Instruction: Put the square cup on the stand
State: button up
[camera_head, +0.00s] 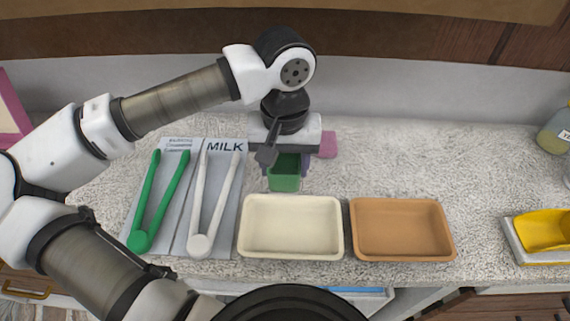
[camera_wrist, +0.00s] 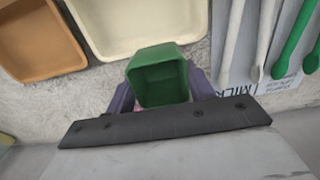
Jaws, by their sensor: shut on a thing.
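The square cup (camera_head: 285,177) is green and open at the top. My gripper (camera_head: 286,168) is shut on it just behind the cream tray. In the wrist view the green cup (camera_wrist: 160,77) sits between the two purple-grey fingers (camera_wrist: 158,95), its hollow inside showing. I cannot tell for sure whether its base touches the counter. A flat pink piece (camera_head: 328,145) shows behind and right of the gripper, partly hidden by it; it may be part of the stand, but I cannot tell.
A cream tray (camera_head: 291,249) and an orange-brown tray (camera_head: 402,252) lie at the front. Green tongs (camera_head: 148,215) and white tongs (camera_head: 203,238) rest on a grey labelled mat (camera_head: 177,238) at left. A yellow scoop (camera_head: 543,231) and a jar (camera_head: 556,132) stand right. The right-centre counter is clear.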

aim_at(285, 170)
jog(key=shift+w+r, duration=0.25)
jog(key=shift+w, duration=0.75)
jog(key=shift+w+f+p, duration=0.2)
jog(key=shift+f+p, duration=0.45)
jog(key=shift+f, duration=0.55)
notch_tip(285, 170, down, 4)
jog(key=shift+r+p, duration=0.25)
jog(key=shift+p, duration=0.5)
jog(key=shift+f+p, duration=0.35)
jog(key=shift+w+f, duration=0.2)
jog(key=shift+f, duration=0.2)
jog(key=shift+f+b, duration=0.25)
jog(key=shift+b, duration=0.1)
jog(key=o, duration=0.9)
jog(key=shift+o, duration=0.2)
jog(key=shift+r, duration=0.1)
